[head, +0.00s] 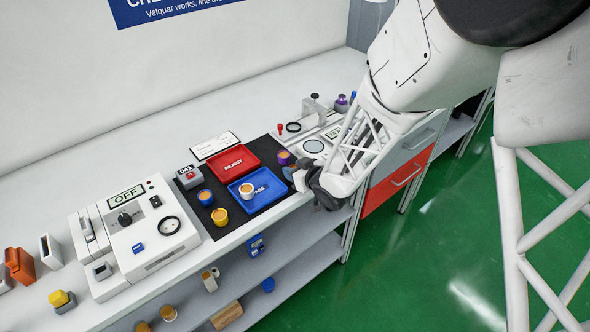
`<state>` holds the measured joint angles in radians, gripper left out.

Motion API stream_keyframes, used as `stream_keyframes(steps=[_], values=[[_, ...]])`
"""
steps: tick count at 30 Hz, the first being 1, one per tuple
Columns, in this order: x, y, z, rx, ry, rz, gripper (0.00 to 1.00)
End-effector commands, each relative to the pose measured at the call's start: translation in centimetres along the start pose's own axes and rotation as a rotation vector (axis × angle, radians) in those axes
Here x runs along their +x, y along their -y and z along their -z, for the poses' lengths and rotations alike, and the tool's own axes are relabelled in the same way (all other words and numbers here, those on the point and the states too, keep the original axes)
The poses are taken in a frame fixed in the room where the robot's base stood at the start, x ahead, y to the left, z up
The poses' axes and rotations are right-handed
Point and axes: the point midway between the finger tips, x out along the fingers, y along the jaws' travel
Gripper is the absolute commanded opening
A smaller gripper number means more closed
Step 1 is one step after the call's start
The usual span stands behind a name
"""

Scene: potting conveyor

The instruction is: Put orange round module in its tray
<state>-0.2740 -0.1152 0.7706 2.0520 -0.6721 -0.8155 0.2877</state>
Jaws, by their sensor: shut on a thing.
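My gripper (299,175) is at the right end of the black mat, just right of the blue tray. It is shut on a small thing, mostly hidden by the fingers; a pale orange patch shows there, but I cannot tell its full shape. A round module with a pale orange top (247,191) stands in the blue tray (270,201). A red tray labelled REJECT (216,171) lies behind it.
A machine with an OFF display (150,227) stands left of the mat (236,221). A small stand (315,108) and a purple-capped bottle (341,103) are at the back right. Several items lie on the lower shelf (275,270). The bench's front edge is close below my gripper.

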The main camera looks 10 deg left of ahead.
Motion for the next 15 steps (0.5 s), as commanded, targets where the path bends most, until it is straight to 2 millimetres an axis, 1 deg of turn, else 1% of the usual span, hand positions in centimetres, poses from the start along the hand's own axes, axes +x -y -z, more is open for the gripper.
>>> stream_keyframes(steps=[6,7,9,12,15], values=[[0.11,0.01,-0.29,0.000,0.000,0.000,0.17],[0.12,0.01,-0.31,0.000,0.000,0.000,0.41],[0.11,0.01,-0.28,0.000,0.000,0.000,0.52],[0.11,0.01,-0.28,0.000,0.000,0.000,0.65],[0.11,0.01,-0.29,0.000,0.000,0.000,0.65]])
